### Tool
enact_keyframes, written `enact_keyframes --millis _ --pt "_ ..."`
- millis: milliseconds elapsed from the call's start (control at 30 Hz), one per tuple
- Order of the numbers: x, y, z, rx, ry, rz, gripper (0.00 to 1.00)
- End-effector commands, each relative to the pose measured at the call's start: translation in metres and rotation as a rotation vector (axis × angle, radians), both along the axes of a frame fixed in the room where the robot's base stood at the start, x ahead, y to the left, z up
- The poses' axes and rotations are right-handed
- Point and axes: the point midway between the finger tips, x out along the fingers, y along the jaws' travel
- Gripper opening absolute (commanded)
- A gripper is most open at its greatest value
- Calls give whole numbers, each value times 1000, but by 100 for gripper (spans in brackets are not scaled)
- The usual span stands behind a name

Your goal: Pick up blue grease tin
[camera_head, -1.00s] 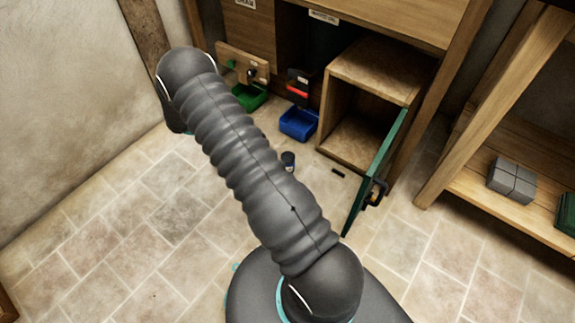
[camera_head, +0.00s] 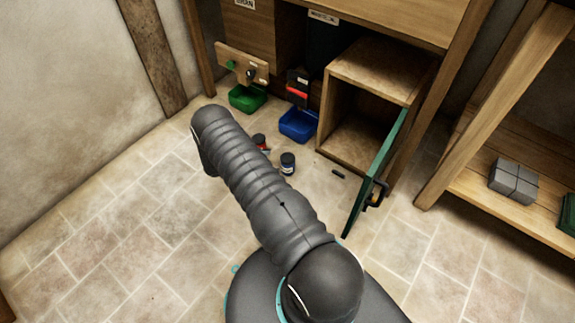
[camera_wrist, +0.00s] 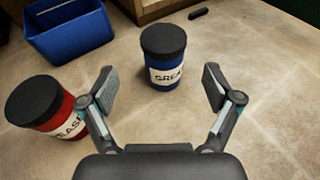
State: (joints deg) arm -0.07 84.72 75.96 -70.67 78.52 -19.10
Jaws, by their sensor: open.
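The blue grease tin (camera_wrist: 165,62) stands upright on the tiled floor in the wrist view, with a black lid and a white label reading "GREA". It also shows in the head view (camera_head: 288,164), right of my arm. My gripper (camera_wrist: 158,88) is open and empty, its two fingers spread on either side of the picture, with the blue tin beyond and between them. A red grease tin (camera_wrist: 45,108) with a black lid stands left of my left finger, and part of it shows beside my arm in the head view (camera_head: 260,144). My gripper is hidden in the head view.
A blue bin (camera_head: 297,125) and a green bin (camera_head: 247,98) are on the floor behind the tins. An open cabinet (camera_head: 366,105) with a green door (camera_head: 376,172) stands right. A small dark bar (camera_head: 338,174) lies near it. The floor at left is clear.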

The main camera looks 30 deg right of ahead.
Motion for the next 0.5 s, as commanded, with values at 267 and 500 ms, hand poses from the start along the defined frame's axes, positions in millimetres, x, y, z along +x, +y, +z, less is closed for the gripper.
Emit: enact_keyframes --millis 267,500 --pt "-5 -20 -6 0 0 -1 90" --pt "-15 -40 -7 1 0 -4 90"
